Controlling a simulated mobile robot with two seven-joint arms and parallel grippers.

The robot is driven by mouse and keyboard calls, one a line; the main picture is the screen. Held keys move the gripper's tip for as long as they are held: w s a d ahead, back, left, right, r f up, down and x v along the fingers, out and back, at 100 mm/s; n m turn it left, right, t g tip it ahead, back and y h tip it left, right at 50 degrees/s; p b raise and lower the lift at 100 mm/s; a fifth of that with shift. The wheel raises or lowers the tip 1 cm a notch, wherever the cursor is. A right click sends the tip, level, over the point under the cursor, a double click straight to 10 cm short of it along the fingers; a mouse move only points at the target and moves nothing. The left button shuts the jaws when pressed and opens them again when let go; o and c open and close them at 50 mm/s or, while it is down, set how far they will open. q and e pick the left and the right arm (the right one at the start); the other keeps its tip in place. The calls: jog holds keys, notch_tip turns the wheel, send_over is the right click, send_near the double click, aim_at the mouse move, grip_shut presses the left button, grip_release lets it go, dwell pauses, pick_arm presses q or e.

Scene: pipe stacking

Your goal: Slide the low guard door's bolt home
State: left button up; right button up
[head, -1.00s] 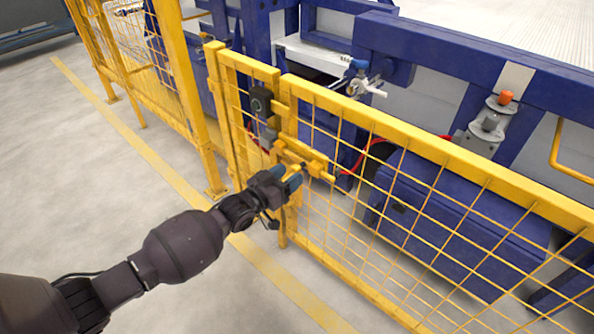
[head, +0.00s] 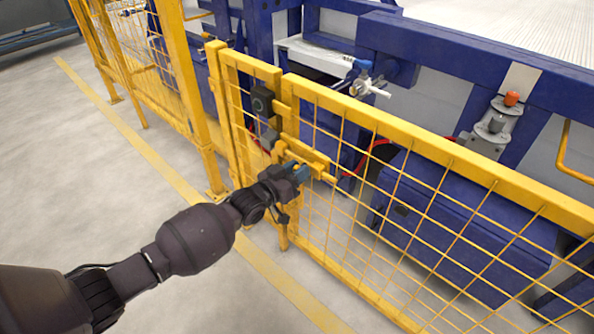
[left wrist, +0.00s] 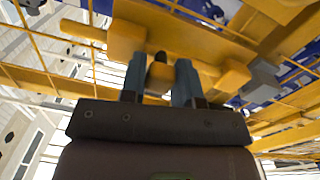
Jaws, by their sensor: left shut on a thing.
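The low guard door (head: 440,150) is a yellow frame with wire mesh, running from the middle to the right of the head view. Its yellow bolt (head: 329,178) lies across the upright by the gap to the narrow panel on the left; the rod end also shows in the left wrist view (left wrist: 82,30). My left gripper (head: 301,172) is at the bolt, with its blue-grey fingers (left wrist: 160,78) shut on the bolt's handle (left wrist: 159,72), a small yellow piece with a dark tip. The gripper partly hides the bolt in the head view. My right gripper is not in view.
A dark lock box (head: 262,101) sits on the upright above the bolt. A tall yellow post (head: 186,80) and more fence stand to the left. Blue machinery (head: 450,225) is behind the mesh. The grey floor (head: 90,190) in front is clear.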

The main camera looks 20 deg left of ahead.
pick_arm(q)
jog(key=shift+a, duration=0.15)
grip_shut()
jog(key=a, duration=0.1)
jog(key=w+a, duration=0.1)
jog(key=a, duration=0.1)
jog(key=a+b, duration=0.1)
jog(key=shift+w+a+f, duration=0.15)
jog(key=shift+w+a, duration=0.1)
jog(key=shift+w, duration=0.1)
jog(key=shift+w+a+r, duration=0.15)
jog(key=shift+a+r, duration=0.05)
jog(key=shift+a, duration=0.2)
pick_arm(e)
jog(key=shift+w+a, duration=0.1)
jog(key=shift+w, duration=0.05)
pick_arm(q)
jog(key=o, duration=1)
grip_release()
jog(key=shift+a, duration=0.15)
jog(key=shift+c, duration=0.2)
